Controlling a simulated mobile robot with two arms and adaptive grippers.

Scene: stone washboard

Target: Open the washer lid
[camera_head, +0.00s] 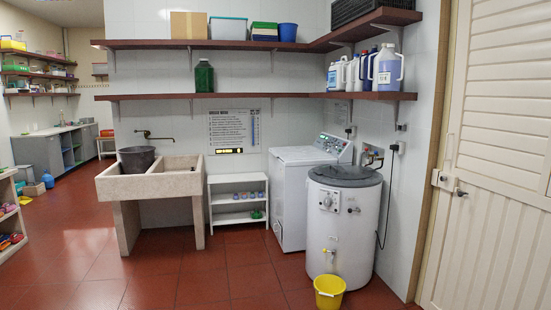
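A white square top-loading washer (289,205) stands against the wall right of centre, with a slanted control panel at its back right. Its white lid (300,156) lies flat and looks closed. In front of it and to the right stands a round white drum-shaped machine (345,232) with a knob panel and a small front tap. Its dark grey round lid (345,174) sits flat on top and looks closed. The round machine hides part of the square washer. Neither of my grippers is in view.
A yellow bucket (329,290) stands on the floor before the round machine. A stone washboard sink (152,184) with a dark tub (136,158) and a small white shelf (238,200) stand to the left. A cream door (493,170) is at right. The red tiled floor in front is clear.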

